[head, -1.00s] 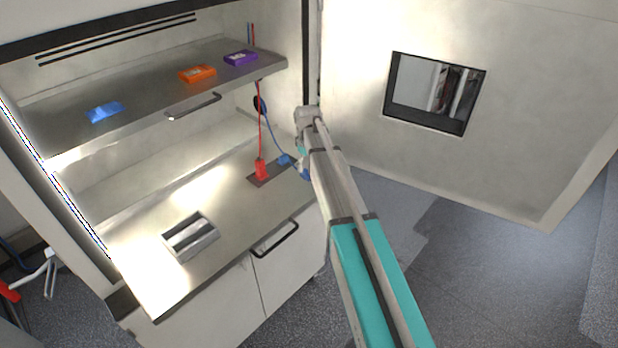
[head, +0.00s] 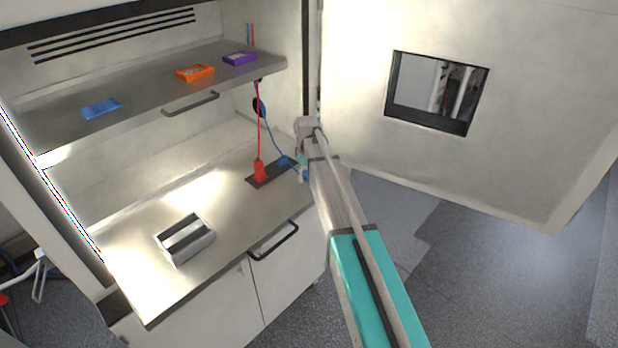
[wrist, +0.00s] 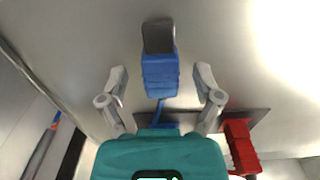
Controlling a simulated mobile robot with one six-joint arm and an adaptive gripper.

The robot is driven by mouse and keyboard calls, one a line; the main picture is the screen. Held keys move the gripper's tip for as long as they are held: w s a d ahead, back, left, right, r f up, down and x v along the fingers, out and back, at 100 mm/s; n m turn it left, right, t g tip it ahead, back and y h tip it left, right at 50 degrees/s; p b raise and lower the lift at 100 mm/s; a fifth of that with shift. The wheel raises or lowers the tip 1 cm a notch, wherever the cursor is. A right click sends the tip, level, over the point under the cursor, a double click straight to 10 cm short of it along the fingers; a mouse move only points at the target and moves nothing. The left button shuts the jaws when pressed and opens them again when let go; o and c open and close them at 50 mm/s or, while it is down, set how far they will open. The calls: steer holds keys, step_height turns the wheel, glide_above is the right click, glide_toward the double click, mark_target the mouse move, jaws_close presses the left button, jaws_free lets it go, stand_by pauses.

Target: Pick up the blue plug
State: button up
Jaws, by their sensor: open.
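The blue plug (wrist: 160,76) is in the upper middle of the wrist view, with a dark grey end and a blue cable below it. It lies between the two spread fingers of my gripper (wrist: 161,73), with a gap on each side. In the head view the blue plug (head: 284,161) is by the dark strip on the worktop, left of my arm. My gripper is open and empty, and is mostly hidden behind my arm in the head view.
A red plug (head: 260,171) stands on the dark strip (head: 268,178) near the blue plug; it also shows in the wrist view (wrist: 241,148). A grey holder (head: 186,240) is on the worktop.

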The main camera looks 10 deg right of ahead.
jaws_close()
stand_by(0.4)
steer(key=shift+r, duration=0.15)
step_height(320, 180, up, 2)
steer(key=shift+p, duration=1.15)
steer(key=s+a+r+p, duration=0.1)
steer(key=s+r+p, duration=0.9)
steer(key=s, duration=0.4)
steer(key=shift+r+p, duration=0.35)
steer(key=shift+w+f, duration=0.1)
